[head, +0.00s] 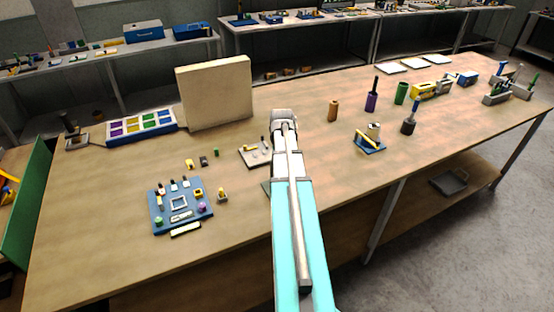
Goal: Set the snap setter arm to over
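I cannot tell for sure which thing is the snap setter. A small blue-based device with a yellow lever (368,141) and a pale cylinder stands on the bench, right of my arm. The lever looks tilted, but its exact setting is too small to tell. A pale plate with small upright parts (256,153) lies just left of my arm, partly hidden by it. My arm reaches up the middle of the head view over the bench, ending in a grey joint. My gripper's fingers do not show.
A blue tray of small parts (181,205) lies at the front left. A beige upright board (214,95) and a bin of coloured compartments (141,126) stand behind. An orange cylinder (333,110) and a purple one (371,102) stand right. The right front bench is clear.

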